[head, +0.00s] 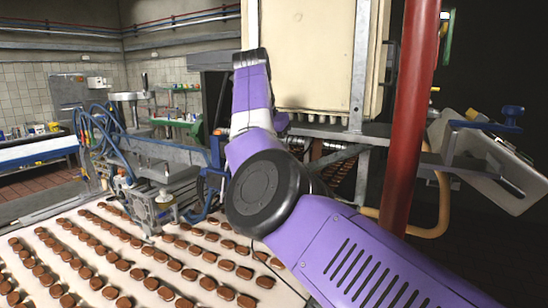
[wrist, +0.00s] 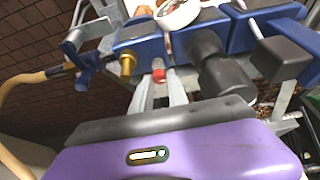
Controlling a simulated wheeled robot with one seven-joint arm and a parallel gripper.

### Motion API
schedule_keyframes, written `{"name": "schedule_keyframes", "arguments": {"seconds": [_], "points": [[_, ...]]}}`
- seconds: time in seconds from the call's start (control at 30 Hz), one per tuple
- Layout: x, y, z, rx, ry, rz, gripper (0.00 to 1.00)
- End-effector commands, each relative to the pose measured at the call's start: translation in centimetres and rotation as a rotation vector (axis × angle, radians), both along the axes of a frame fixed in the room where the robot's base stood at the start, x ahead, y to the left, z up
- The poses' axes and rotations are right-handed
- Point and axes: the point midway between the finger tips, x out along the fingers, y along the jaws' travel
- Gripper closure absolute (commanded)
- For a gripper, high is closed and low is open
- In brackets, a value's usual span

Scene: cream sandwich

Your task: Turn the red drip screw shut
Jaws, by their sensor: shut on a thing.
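The red drip screw (wrist: 159,76) shows as a small red piece below a blue block (wrist: 140,38) in the wrist view. My gripper (wrist: 160,84) has its two pale grey fingers on either side of it, shut on the screw. Most of the screw is hidden between the fingers, so its turn angle cannot be told. In the head view my purple arm reaches up in front of the machine, and neither the gripper nor the screw can be made out.
A brass fitting (wrist: 127,64) sits close left of the fingers, and a black cylinder (wrist: 216,66) close right. A blue-handled valve (wrist: 82,66) and tan hose (wrist: 22,92) lie further left. A red post (head: 408,120) stands right of my arm; a conveyor (head: 125,240) carries rows of brown biscuits.

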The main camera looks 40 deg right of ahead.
Motion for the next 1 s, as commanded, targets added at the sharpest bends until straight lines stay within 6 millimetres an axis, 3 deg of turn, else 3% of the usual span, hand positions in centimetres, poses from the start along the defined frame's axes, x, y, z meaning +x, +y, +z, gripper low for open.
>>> {"name": "schedule_keyframes", "arguments": {"seconds": [0.53,0.57,0.67,1.0], "points": [[0.04,0.06,0.1,0.0,-0.001,-0.027,1.0],[0.04,0.06,0.1,0.0,-0.001,-0.027,0.79],[0.04,0.05,0.11,0.0,-0.001,-0.027,0.59],[0.02,0.06,0.18,0.0,-0.001,-0.026,0.59]]}}
